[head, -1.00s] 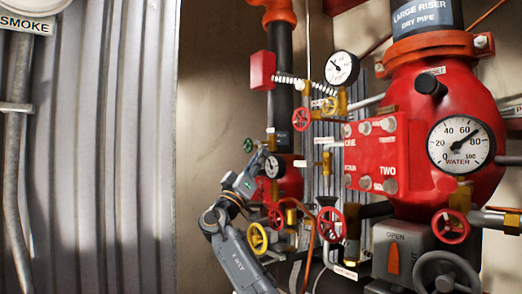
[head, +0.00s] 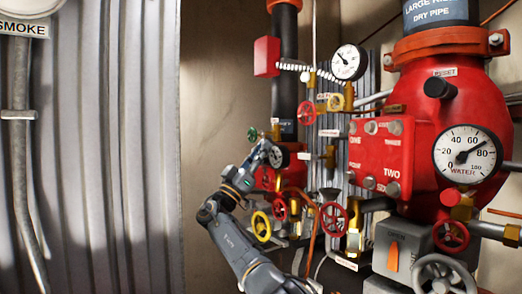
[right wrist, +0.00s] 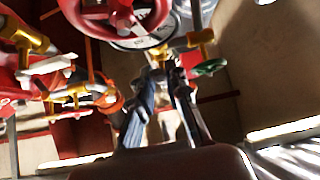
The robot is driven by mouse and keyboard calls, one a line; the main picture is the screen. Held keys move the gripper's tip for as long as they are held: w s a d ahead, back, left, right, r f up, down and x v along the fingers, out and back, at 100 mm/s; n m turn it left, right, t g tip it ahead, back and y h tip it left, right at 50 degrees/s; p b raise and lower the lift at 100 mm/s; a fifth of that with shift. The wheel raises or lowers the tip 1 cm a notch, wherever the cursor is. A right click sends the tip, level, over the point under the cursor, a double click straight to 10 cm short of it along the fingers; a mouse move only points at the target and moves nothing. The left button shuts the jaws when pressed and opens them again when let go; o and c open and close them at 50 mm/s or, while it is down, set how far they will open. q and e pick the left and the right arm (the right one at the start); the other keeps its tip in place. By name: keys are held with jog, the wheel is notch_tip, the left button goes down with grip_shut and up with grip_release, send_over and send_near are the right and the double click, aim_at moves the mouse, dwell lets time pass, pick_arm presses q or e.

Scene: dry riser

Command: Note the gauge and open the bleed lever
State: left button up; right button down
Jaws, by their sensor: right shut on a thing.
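My left gripper is not in view.
A green handwheel (head: 252,134) is close to the right gripper. Red handwheels (head: 333,216) and a yellow handwheel (head: 261,226) crowd the area near the arm. The red valve body (head: 440,110) fills the right. Corrugated metal (head: 100,150) stands at the left.

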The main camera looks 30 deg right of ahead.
jog(key=shift+f, duration=0.2)
jog(key=c, duration=1.3)
grip_release()
jog(key=shift+w+r, duration=0.1)
jog(key=v, duration=0.7)
jog(key=shift+a+f, duration=0.2)
jog(key=shift+a, duration=0.05)
